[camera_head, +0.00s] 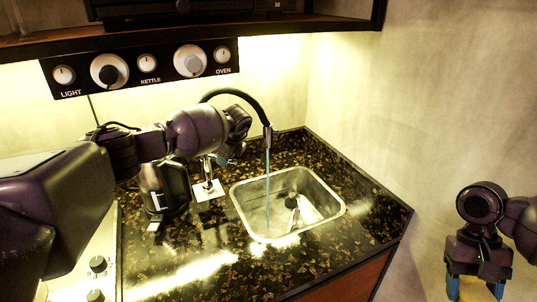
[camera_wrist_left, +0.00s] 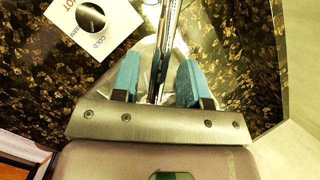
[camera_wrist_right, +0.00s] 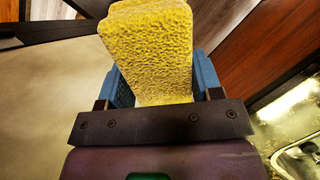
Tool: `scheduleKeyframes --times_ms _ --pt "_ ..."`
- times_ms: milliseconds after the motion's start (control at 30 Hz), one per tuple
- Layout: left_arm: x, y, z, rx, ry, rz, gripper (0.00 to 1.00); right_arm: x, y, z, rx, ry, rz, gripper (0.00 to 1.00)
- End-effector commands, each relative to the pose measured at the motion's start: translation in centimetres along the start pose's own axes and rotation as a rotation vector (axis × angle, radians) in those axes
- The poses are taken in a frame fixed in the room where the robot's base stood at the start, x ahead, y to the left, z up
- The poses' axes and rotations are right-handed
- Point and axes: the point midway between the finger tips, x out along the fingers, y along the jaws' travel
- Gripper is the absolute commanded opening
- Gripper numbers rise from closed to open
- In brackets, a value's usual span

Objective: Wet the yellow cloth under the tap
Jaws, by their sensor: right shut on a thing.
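The yellow cloth (camera_wrist_right: 150,45), thick and rough, is between the blue fingers of my right gripper (camera_wrist_right: 160,85) in the right wrist view. My left gripper (camera_head: 228,158) is beside the tap. In the left wrist view its fingers (camera_wrist_left: 158,80) stand apart, either side of the chrome tap stem (camera_wrist_left: 165,45).
A dark speckled counter (camera_head: 180,255) surrounds the sink. A knob panel (camera_head: 140,68) and shelf hang above. A white hot/cold plate (camera_wrist_left: 93,25) lies at the tap base.

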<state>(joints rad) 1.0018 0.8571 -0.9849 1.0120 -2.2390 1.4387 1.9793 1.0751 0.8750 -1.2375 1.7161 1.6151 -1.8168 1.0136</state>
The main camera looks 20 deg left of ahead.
Motion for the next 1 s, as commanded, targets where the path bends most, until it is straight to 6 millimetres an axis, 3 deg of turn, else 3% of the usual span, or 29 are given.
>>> scheduleKeyframes --times_ms 33,267,933,967,1000 --pt "-0.02 -0.01 -0.01 0.0 0.0 0.0 0.32 -0.02 0.0 0.0 0.0 0.0 0.0 0.4" --pt "-0.05 -0.02 -0.01 0.0 0.0 0.0 0.0 -0.02 0.0 0.0 0.0 0.0 0.0 0.4" --pt "-0.1 -0.03 -0.02 0.085 0.013 -0.036 0.0 0.62 -0.13 -0.33 0.0 0.001 0.0 0.4" --pt "-0.1 -0.04 -0.02 0.085 0.014 -0.036 0.21 0.62 -0.13 -0.33 0.0 0.001 0.0 0.4" --pt "-0.1 -0.04 -0.02 0.085 0.013 -0.036 0.27 0.62 -0.13 -0.33 0.0 0.001 0.0 0.4"
